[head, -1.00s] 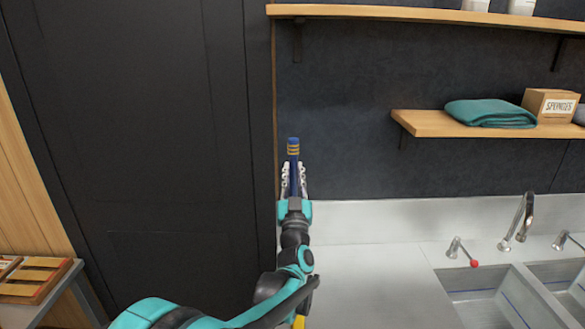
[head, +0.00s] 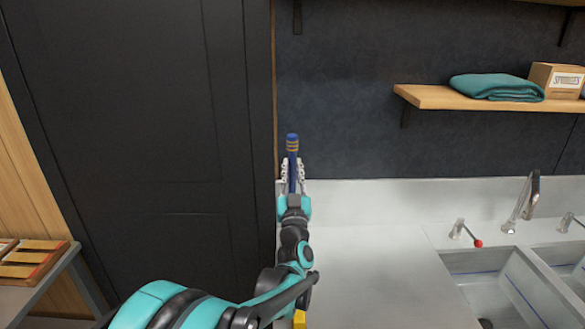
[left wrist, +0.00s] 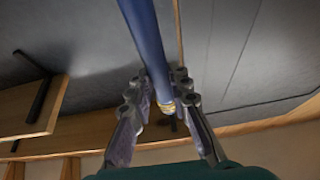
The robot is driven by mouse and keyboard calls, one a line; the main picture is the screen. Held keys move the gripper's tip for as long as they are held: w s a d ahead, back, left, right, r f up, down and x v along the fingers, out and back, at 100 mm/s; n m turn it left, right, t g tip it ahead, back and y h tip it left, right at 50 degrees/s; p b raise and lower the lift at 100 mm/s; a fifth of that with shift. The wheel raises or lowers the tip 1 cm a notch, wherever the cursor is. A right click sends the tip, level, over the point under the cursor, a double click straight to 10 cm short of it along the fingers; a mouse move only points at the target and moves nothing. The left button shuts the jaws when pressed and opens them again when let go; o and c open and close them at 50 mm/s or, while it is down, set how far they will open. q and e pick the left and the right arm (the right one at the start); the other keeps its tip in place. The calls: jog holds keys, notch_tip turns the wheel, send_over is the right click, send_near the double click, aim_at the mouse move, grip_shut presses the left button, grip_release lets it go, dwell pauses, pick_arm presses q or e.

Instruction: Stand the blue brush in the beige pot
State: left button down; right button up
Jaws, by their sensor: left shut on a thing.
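The blue brush (head: 292,144) has a blue handle with gold bands near its top end. My left gripper (head: 292,170) is shut on it and holds it roughly upright in the head view, with the banded end sticking up above the fingers. In the left wrist view the blue handle (left wrist: 145,40) runs between the two fingers (left wrist: 160,95), and a gold band shows at the fingers. The brush's other end is out of view. The beige pot is not seen in any view. My right gripper is not in view.
A steel counter (head: 370,275) with sink basins (head: 485,285) and taps (head: 522,205) lies to the right. A wooden shelf (head: 440,98) holds a folded teal towel (head: 496,87) and a sponge box (head: 557,80). A dark door (head: 140,150) stands left. A low table with wooden trays (head: 35,262) is at far left.

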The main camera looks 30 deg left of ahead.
pick_arm(q)
jog(key=shift+f+b, duration=2.95)
jog(key=shift+f, duration=0.95)
jog(key=c, duration=1.3)
grip_release()
jog(key=shift+s, duration=0.1)
send_near(292, 191)
jog(key=v, duration=0.2)
jog(key=shift+s+d+f, duration=0.1)
jog(key=shift+s+d, duration=0.1)
jog(key=shift+d, duration=0.05)
